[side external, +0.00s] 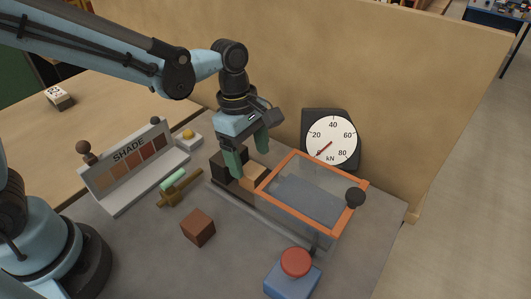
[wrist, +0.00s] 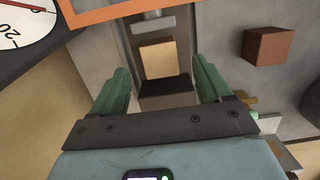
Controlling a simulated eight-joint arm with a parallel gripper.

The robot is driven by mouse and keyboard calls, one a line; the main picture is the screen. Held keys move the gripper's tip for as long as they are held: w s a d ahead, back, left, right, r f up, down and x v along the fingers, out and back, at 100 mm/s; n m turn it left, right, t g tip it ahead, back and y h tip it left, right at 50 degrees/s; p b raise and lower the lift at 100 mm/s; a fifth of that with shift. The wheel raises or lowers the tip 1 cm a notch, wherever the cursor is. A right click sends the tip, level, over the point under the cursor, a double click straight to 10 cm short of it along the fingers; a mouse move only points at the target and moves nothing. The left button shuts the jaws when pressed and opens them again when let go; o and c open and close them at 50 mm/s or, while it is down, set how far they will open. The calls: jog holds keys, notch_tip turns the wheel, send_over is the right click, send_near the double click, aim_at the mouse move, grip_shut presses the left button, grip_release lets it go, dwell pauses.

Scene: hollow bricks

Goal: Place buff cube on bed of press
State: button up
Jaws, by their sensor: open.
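The buff cube (side external: 252,176) sits beside a dark block (side external: 222,166), just left of the press's orange-framed guard (side external: 288,217). In the wrist view the buff cube (wrist: 160,60) lies ahead between the green fingers, with the dark block (wrist: 166,88) nearer the palm. My gripper (side external: 250,163) is open above the buff cube; its fingers (wrist: 160,72) stand apart with gaps to the cube. Contact is not clear from the side. The grey bed (side external: 305,203) shows inside the orange frame and looks bare.
A dial gauge (side external: 330,138) stands behind the press, against a tan partition (side external: 400,110). A red button on a blue base (side external: 293,279) is in front. A red-brown cube (side external: 198,228), a green-handled tool (side external: 174,182) and a SHADE board (side external: 135,170) lie left.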

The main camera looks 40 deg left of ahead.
aim_at(246, 166)
notch_tip(246, 166, up, 7)
jog(key=a, duration=0.1)
jog(key=s+a+m+t+y, duration=0.1)
jog(key=s+a+m+t, duration=0.2)
jog(key=a+m, duration=0.3)
jog(key=s+a+m+t, duration=0.4)
jog(key=a+m, duration=0.2)
jog(key=m, duration=0.6)
jog(key=shift+a+y, duration=0.4)
jog(key=shift+c, duration=0.2)
